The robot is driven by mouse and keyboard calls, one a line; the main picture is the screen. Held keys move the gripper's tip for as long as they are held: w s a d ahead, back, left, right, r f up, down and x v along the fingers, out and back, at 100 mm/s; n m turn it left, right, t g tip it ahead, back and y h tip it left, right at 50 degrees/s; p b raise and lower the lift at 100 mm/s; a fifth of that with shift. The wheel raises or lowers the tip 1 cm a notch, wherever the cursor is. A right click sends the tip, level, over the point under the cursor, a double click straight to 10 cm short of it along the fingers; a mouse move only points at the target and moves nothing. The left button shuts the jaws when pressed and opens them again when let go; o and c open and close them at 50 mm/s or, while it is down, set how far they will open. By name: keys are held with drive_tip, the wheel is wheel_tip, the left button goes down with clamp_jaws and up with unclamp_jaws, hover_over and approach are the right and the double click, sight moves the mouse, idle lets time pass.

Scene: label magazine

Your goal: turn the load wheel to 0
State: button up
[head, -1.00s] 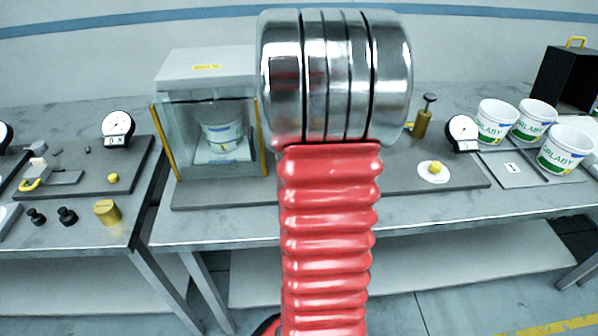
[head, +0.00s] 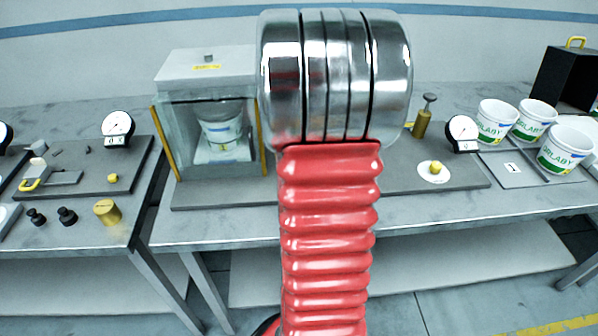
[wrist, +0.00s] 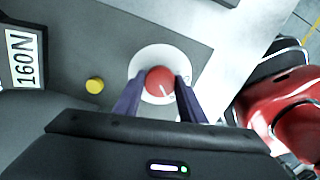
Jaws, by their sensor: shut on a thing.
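In the wrist view, the load wheel is a red round knob (wrist: 159,83) with a pale pointer line on its face. It sits on a white round dial plate (wrist: 152,55). The pointer slants toward the lower right of the picture. My gripper (wrist: 160,90) is shut on the knob, with one purple finger on each side. In the head view, my own arm fills the middle and hides the knob and my gripper.
In the wrist view, a yellow button (wrist: 95,85) and a "160N" label (wrist: 22,58) lie left of the wheel. The head view shows a glass cabinet (head: 205,72) left of my arm, and a round gauge (head: 463,130) and white tubs (head: 497,120) right of it.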

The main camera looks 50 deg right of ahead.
idle(0.4)
drive_tip(key=o, duration=1)
drive_tip(key=shift+o, duration=0.2)
wheel_tip(320, 180, up, 14)
drive_tip(key=shift+f, duration=0.15)
idle(0.5)
